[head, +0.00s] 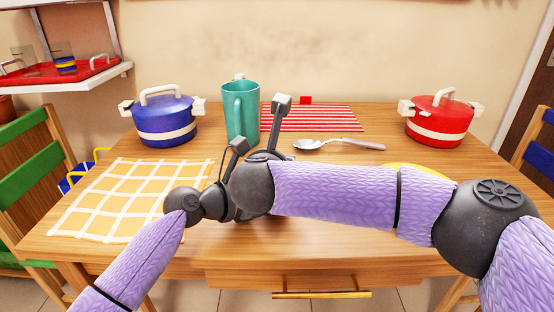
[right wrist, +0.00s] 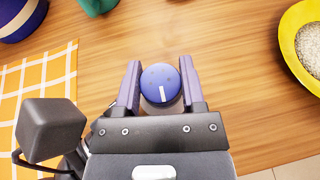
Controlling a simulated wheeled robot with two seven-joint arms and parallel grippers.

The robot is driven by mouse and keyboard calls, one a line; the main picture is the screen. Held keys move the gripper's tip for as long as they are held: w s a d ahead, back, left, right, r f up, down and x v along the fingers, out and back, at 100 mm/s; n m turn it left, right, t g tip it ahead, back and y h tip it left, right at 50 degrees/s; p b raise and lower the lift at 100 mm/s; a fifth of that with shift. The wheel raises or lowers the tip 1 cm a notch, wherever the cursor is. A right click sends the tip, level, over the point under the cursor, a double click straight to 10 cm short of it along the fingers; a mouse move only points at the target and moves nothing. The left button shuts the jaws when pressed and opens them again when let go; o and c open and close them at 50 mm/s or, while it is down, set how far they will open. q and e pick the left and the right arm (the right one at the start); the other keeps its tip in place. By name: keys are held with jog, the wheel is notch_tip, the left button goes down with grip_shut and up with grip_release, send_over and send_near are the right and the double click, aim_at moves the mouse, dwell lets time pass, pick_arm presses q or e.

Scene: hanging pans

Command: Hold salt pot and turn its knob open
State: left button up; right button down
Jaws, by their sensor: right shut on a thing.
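The salt pot's round blue knob (right wrist: 157,80) with a white line shows from above in the right wrist view. The white line points toward the bottom of that view. A little of a paler body shows under the knob. My right gripper (right wrist: 160,66) is shut on the knob, one finger on each side. In the head view the salt pot and both sets of fingers are hidden behind my arms. My left wrist (head: 212,204) is close beside my right wrist in the head view; whether its fingers hold the pot cannot be seen.
A teal mug (head: 241,112) stands just behind my wrists. A blue pot (head: 165,120) is at the left, a red pot (head: 440,120) at the right. A spoon (head: 340,145) and red striped mat (head: 330,118) lie behind. A yellow bowl (right wrist: 288,40) with white grains is near.

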jog(key=shift+y, duration=0.3)
jog(key=shift+f+n+y, duration=0.15)
jog(key=shift+n+y, duration=0.95)
jog(key=shift+n, duration=0.1)
jog(key=n+y, duration=0.2)
jog(key=y, duration=0.1)
jog(key=n+g+y, duration=0.1)
jog(key=n+y, duration=0.1)
jog(key=n, duration=0.1)
jog(key=shift+g+y, duration=0.3)
jog(key=shift+y, duration=0.1)
jog(key=n+g+y, duration=0.4)
jog(key=n, duration=0.1)
jog(key=shift+y, duration=0.3)
jog(key=shift+n+g+y, duration=0.7)
jog(key=shift+n+g, duration=0.8)
jog(key=shift+n, duration=0.2)
jog(key=shift+n+g, duration=0.4)
jog(key=shift+g, duration=0.1)
jog(key=shift+c, duration=0.9)
grip_release()
